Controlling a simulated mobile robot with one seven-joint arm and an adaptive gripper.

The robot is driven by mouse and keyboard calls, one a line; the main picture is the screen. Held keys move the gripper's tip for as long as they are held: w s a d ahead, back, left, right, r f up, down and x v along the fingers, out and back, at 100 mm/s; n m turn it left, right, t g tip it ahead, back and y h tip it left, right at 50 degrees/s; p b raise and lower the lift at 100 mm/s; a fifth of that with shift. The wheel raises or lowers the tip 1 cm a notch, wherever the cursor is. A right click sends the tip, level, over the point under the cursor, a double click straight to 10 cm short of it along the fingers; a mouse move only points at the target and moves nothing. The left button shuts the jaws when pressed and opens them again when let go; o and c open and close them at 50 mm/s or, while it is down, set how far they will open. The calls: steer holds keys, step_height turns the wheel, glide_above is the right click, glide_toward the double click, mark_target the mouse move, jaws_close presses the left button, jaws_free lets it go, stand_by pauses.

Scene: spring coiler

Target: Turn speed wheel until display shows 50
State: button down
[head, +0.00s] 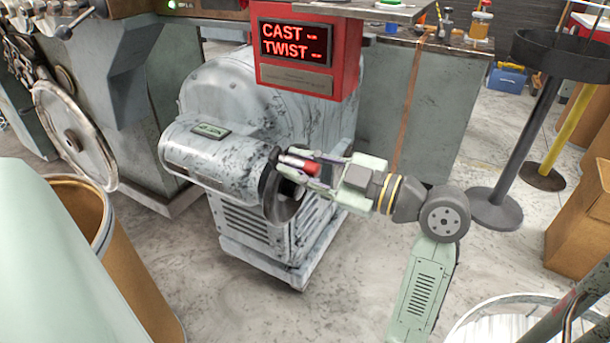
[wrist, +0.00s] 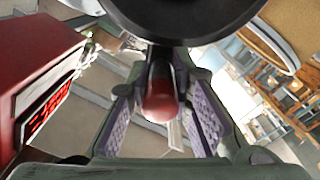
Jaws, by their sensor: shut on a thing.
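The speed wheel (head: 283,196) is a dark disc on the right end of the grey motor housing (head: 215,155). It has a red handle (head: 299,164) sticking out near its top. My gripper (head: 312,168) reaches in from the right and is shut on the red handle. In the wrist view the red handle (wrist: 160,100) lies between the purple finger pads, and the dark wheel (wrist: 185,15) fills the top. A small green display (head: 211,130) sits on top of the housing; its reading is too small to make out. My fingers hide part of the wheel.
A red sign box (head: 307,50) reading CAST and TWIST with dashes hangs above the machine, close to my gripper's left in the wrist view (wrist: 45,70). A brown drum (head: 85,205) stands at left. Floor in front is clear.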

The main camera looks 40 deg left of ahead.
steer(key=shift+s+f+n+b, duration=0.2)
steer(key=shift+s+n+b, duration=0.1)
steer(key=shift+b, duration=0.15)
steer(key=c, duration=1.4)
jaws_free()
steer(key=shift+c, duration=0.2)
steer(key=shift+d, duration=0.1)
steer(key=v, duration=1.2)
